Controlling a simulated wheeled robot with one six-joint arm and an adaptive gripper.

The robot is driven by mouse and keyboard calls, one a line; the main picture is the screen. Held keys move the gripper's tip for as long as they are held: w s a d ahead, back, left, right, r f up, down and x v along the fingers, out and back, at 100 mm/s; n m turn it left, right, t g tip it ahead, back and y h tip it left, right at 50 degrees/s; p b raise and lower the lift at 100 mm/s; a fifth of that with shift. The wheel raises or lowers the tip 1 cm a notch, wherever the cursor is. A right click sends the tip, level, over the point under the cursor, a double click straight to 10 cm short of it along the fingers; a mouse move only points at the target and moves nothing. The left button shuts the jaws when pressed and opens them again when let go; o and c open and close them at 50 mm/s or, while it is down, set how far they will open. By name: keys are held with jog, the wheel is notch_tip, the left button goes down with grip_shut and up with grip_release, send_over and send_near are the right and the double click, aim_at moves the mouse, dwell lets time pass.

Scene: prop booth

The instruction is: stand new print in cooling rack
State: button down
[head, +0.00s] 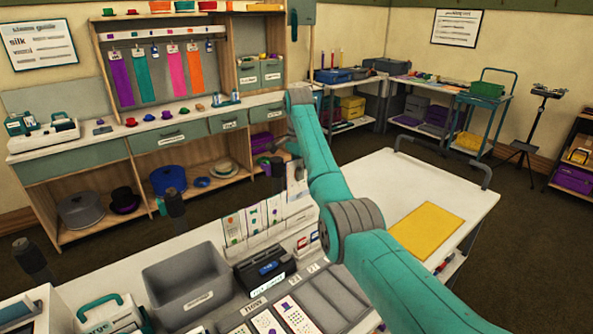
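A rack with several upright white cards bearing small coloured pictures (262,222) stands at the back of the near worktop; it looks like the cooling rack. I cannot tell which card is the new print.
A grey open bin (187,286) stands left of the dark box. Printed cards (297,314) lie in a slotted tray at the front, beside empty grey slots (335,293). A yellow sheet (428,231) lies right of my arm, with bare white worktop around it. Dark-topped posts line the back left.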

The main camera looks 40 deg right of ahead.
send_over(298, 197)
jog(key=shift+d+f, duration=0.1)
jog(key=shift+f, duration=2.05)
jog(key=shift+f, duration=0.6)
jog(key=shift+f, duration=1.85)
jog(key=shift+f, duration=0.2)
jog(key=c, duration=1.2)
grip_release()
jog(key=shift+c, duration=0.2)
jog(key=shift+r, duration=3.75)
